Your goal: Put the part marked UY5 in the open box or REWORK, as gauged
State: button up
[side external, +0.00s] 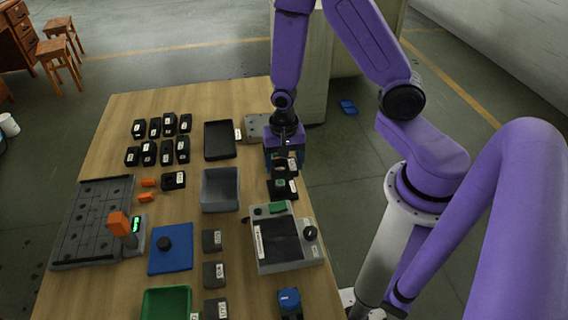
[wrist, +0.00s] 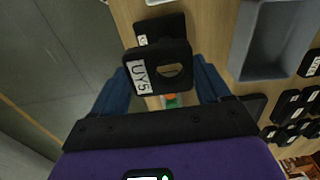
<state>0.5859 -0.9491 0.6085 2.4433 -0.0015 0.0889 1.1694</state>
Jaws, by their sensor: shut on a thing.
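The part marked UY5 (wrist: 172,70) is a black block with a hole and a white label, facing the camera in the wrist view. My gripper (wrist: 160,88) is shut on it, with a blue finger on each side. In the side external view my gripper (side external: 284,158) is at the table's right edge, and the held part (side external: 291,163) is partly hidden. A grey open box (side external: 206,199) stands to its left; it also shows in the wrist view (wrist: 246,45). A black tray (side external: 208,152) and a green box (side external: 146,309) also stand on the table. I cannot read which one says REWORK.
A labelled black block (side external: 281,191) stands just below my gripper. A grey device (side external: 262,262) with a dark top stands nearer the front. Several labelled black parts (side external: 148,152) stand at the back left. An orange gauge (side external: 119,224) with a green display stands at left.

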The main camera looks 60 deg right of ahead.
jog(key=shift+r, duration=0.35)
